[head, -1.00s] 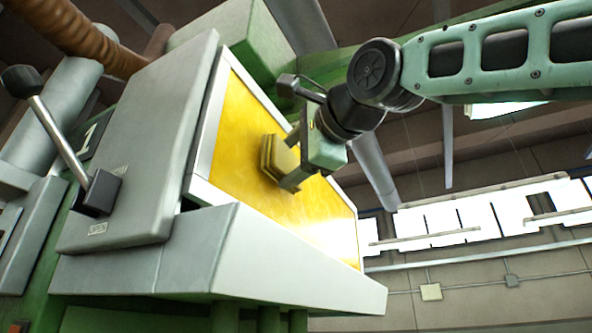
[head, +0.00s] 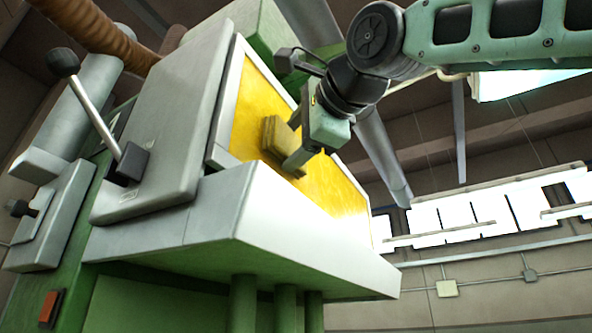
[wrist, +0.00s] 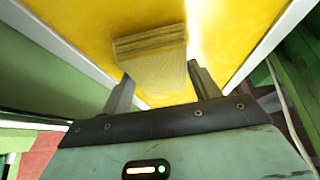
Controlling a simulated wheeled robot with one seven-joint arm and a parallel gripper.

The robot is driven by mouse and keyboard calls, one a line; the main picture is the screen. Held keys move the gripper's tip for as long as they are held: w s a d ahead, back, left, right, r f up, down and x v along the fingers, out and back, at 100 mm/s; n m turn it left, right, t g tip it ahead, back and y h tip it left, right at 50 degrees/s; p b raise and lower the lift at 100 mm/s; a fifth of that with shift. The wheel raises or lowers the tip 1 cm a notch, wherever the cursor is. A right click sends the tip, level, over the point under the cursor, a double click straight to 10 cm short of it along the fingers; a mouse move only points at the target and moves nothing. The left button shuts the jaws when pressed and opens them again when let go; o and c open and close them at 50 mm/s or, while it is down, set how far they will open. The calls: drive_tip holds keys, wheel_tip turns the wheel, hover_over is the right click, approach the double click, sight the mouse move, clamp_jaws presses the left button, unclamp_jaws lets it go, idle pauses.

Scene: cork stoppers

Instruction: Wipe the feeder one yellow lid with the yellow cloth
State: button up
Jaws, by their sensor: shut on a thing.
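The yellow lid (head: 337,194) is a sloped yellow panel in a pale metal frame on the green machine. It also fills the top of the wrist view (wrist: 230,35). The folded yellow cloth (head: 277,139) is between the fingers of my gripper (head: 295,150) and lies against the lid or very close to it. In the wrist view the cloth (wrist: 152,60) shows its stacked folds beyond the fingertips (wrist: 160,78). My gripper is shut on the cloth. Whether the whole cloth face touches the lid is hidden.
A grey side panel (head: 165,130) and a black-knobbed lever (head: 97,115) stand left of the lid. A pale metal ledge (head: 220,215) juts out below it. A ribbed brown hose (head: 95,30) runs at the upper left. Open room lies to the right.

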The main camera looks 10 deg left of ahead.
sight(321, 189)
drive_tip(key=shift+w+d+f+p, duration=0.1)
drive_tip(key=shift+w+d+p, duration=0.7)
drive_tip(key=shift+w, duration=1.6)
drive_tip(key=shift+w+d+f+p, duration=0.1)
drive_tip(key=shift+w+d+p, duration=0.65)
drive_tip(key=shift+w, duration=1.6)
drive_tip(key=shift+w+d+p, duration=0.55)
drive_tip(key=shift+w+d, duration=0.4)
drive_tip(key=shift+w, duration=1.45)
drive_tip(key=shift+d+f+b, duration=0.2)
drive_tip(key=shift+d+b, duration=0.2)
drive_tip(key=shift+d, duration=0.05)
drive_tip(key=shift+s+d+r+b, duration=0.1)
drive_tip(key=shift+s+d+b, duration=0.25)
drive_tip(key=shift+d, duration=0.45)
drive_tip(key=shift+s+d+r+b, duration=0.1)
drive_tip(key=shift+s+d+b, duration=0.25)
drive_tip(key=shift+d, duration=0.4)
drive_tip(key=shift+s+d+r+b, duration=0.1)
drive_tip(key=shift+s+d+b, duration=0.25)
drive_tip(key=shift+d, duration=0.45)
drive_tip(key=shift+f, duration=0.1)
drive_tip(key=d, duration=0.1)
drive_tip(key=s+d+b, duration=0.1)
drive_tip(key=shift+d, duration=0.4)
